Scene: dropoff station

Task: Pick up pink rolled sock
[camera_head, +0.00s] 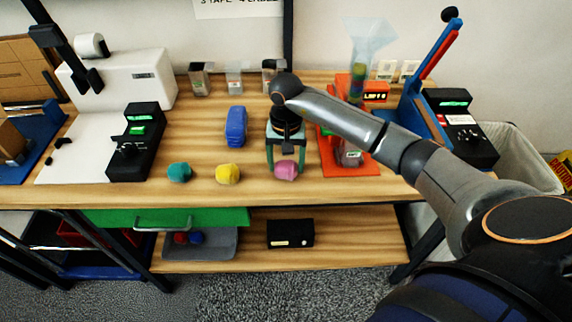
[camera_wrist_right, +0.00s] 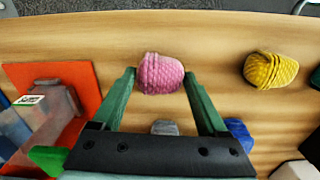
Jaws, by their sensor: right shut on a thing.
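The pink rolled sock (camera_head: 286,171) is at the front part of the wooden table, right of the yellow rolled sock (camera_head: 228,174). In the right wrist view the pink sock (camera_wrist_right: 160,74) sits between the green fingertips. My right gripper (camera_head: 286,165) reaches down from above and is shut on the pink sock, one finger on each side; it also shows in the right wrist view (camera_wrist_right: 159,78). The sock is at or very near the table surface; I cannot tell whether it is lifted. My left gripper is not in view.
A teal rolled sock (camera_head: 179,172) lies further left. A blue object (camera_head: 236,126) lies behind the yellow sock. An orange-red stand (camera_head: 345,160) is close to the right of my gripper. Black devices stand at both sides. The table (camera_head: 205,140) has free room around the socks.

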